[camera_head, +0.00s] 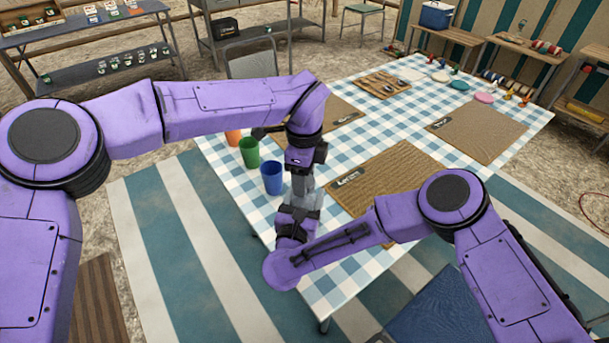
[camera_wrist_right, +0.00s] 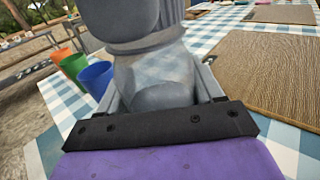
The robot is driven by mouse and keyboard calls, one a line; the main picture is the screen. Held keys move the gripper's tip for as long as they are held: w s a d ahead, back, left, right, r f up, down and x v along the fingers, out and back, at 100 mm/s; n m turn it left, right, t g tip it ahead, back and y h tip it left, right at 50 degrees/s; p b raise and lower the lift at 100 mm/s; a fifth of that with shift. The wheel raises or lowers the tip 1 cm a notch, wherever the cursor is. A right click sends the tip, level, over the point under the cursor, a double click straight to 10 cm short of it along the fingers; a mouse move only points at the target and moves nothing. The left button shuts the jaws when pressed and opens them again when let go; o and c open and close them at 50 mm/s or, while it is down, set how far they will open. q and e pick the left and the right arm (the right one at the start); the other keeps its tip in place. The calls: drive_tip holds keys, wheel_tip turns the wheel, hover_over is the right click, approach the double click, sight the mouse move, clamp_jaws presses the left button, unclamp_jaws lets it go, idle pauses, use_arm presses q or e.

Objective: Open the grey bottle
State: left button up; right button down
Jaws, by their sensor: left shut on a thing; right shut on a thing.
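The grey bottle (camera_wrist_right: 155,78) fills the middle of the right wrist view, upright between the fingers of my right gripper (camera_wrist_right: 163,92). In the head view, my left gripper (camera_head: 302,184) points down from above and my right gripper (camera_head: 300,208) points up from below. They meet at the bottle, which they mostly hide there. Both are shut on it, the left at its upper part, the right lower down. A large rounded grey shape tops the wrist view; I cannot tell whether it is the cap or part of my left gripper.
Blue (camera_head: 271,178), green (camera_head: 250,153) and orange (camera_head: 233,138) cups stand on the checked table (camera_head: 345,268) just left of the grippers. A woven mat (camera_head: 372,172) lies to the right. A wooden tray (camera_head: 384,85) and plates are farther back.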

use_arm(q)
drive_tip(key=shift+r, duration=0.1)
idle(0.4)
drive_tip(key=shift+r, duration=1.05)
drive_tip(key=shift+r, duration=2)
use_arm(e)
drive_tip(key=shift+c, duration=0.4)
unclamp_jaws()
